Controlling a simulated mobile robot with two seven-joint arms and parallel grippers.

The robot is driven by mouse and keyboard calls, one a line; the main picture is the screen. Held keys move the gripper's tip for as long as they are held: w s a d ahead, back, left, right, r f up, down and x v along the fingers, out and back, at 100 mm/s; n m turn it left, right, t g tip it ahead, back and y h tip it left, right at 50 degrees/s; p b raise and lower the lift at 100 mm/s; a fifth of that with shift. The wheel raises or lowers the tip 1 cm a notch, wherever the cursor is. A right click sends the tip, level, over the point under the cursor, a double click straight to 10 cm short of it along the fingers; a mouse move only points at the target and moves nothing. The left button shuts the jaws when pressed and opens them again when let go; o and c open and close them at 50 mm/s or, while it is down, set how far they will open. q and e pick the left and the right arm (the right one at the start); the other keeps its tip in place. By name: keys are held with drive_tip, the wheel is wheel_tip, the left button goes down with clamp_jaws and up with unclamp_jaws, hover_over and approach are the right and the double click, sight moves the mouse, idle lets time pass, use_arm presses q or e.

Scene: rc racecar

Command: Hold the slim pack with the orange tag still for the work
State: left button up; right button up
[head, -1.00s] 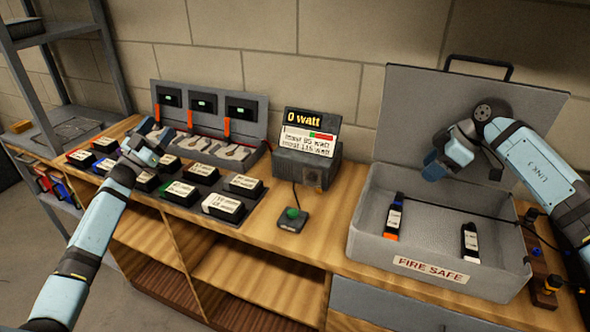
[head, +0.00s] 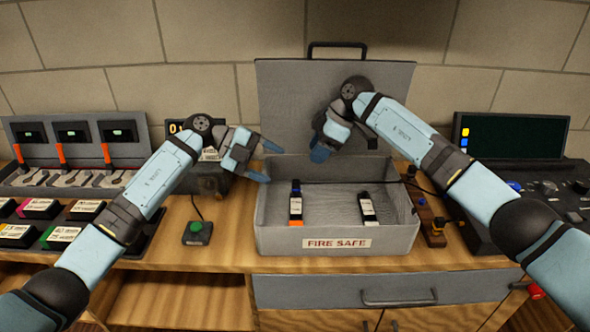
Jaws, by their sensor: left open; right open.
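The slim pack with the orange tag (head: 296,204) stands in the left part of the grey FIRE SAFE box (head: 388,241), its orange end low and toward the front. A second slim pack (head: 368,207), black and white, is in the right part of the box. My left gripper (head: 267,163) is open and empty, above the box's left edge, up and left of the orange-tagged pack. My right gripper (head: 321,151) is open and empty, over the rear of the box, above and slightly right of that pack. Neither gripper touches a pack.
The box's raised lid (head: 290,105) stands behind both grippers. A block with cables (head: 431,222) sits right of the box, then a console with a dark screen (head: 513,136). A green-button pad (head: 197,232) and battery tray lie left.

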sight(296, 216)
use_arm(q)
drive_tip(key=s+d+f+m+y, duration=0.1)
drive_tip(key=s+d+m+y, duration=0.15)
drive_tip(key=d+y, duration=0.55)
drive_tip(key=f+y, duration=0.1)
drive_tip(key=f, duration=0.3)
drive_tip(key=a+f+m+t+y, duration=0.1)
drive_tip(key=f+y, duration=0.1)
drive_tip(key=f, duration=0.3)
drive_tip(key=f+y, duration=0.1)
drive_tip(key=f, duration=0.3)
drive_tip(key=shift+w+a+f+t+y, duration=0.3)
drive_tip(key=shift+w+a+y, duration=0.05)
drive_tip(key=shift+w+y, duration=0.05)
drive_tip(key=shift+c, duration=0.5)
drive_tip(key=c, duration=1)
drive_tip(key=shift+o, duration=0.2)
use_arm(e)
drive_tip(key=shift+o, duration=0.8)
drive_tip(key=x, duration=0.6)
drive_tip(key=shift+w, duration=0.15)
drive_tip(key=shift+d+x, duration=0.15)
drive_tip(key=shift+x, duration=1.2)
drive_tip(key=shift+d+x, duration=0.1)
drive_tip(key=shift+x, duration=1.25)
